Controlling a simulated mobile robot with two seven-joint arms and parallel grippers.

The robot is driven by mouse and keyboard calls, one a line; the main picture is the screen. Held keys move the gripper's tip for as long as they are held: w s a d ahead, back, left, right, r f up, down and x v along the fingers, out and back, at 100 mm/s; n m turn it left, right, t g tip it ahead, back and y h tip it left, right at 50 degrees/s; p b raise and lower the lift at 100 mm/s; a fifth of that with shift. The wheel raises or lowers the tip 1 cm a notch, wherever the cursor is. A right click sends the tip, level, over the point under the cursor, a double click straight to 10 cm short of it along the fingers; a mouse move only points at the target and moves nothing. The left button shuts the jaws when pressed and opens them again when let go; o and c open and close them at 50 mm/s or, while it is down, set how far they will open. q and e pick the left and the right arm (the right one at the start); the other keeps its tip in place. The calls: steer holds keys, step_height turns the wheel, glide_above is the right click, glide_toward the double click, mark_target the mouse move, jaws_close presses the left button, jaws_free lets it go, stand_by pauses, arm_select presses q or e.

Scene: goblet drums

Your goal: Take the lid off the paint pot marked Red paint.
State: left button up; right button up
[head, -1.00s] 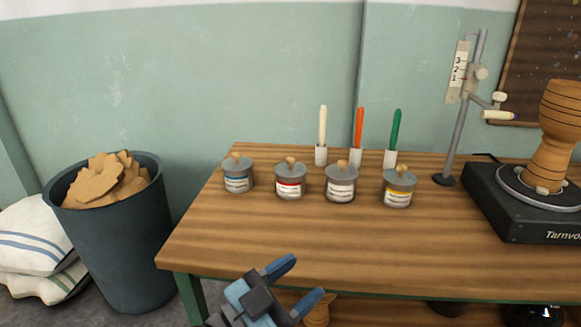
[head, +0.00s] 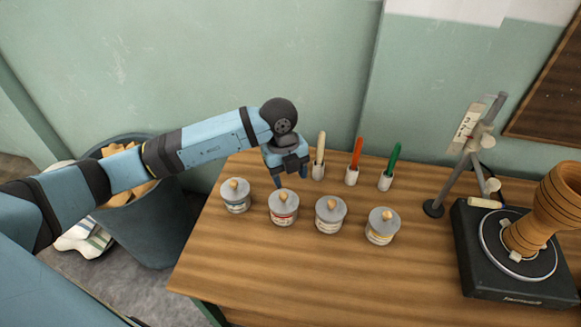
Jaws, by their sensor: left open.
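The pot with the red label band (head: 283,217) is second from the left in a row on the wooden table (head: 330,272). Its grey lid with a wooden knob (head: 282,197) is on it. My left gripper (head: 290,182) points down just above and behind this pot, its fingers apart and empty. The fingertips are near the lid; whether they touch it I cannot tell. My right gripper is not in view.
A blue-band pot (head: 236,202) stands to the left; a pale-label pot (head: 330,220) and a yellow-band pot (head: 381,232) stand to the right, all lidded. White, orange (head: 355,160) and green brushes stand upright behind. A turntable (head: 518,250) with a wooden drum and a gauge stand (head: 462,165) are at right.

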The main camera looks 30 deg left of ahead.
arm_select(q)
steer(key=w+a+r+n+y, duration=0.1)
steer(key=w+a+y, duration=0.1)
steer(key=a, duration=0.1)
glide_above(283, 194)
steer(key=f, duration=0.7)
steer(key=shift+s+a, duration=0.1)
steer(key=shift+s, duration=0.1)
steer(key=shift+w+f, duration=0.15)
steer(key=shift+f, duration=3)
steer(key=c, duration=1)
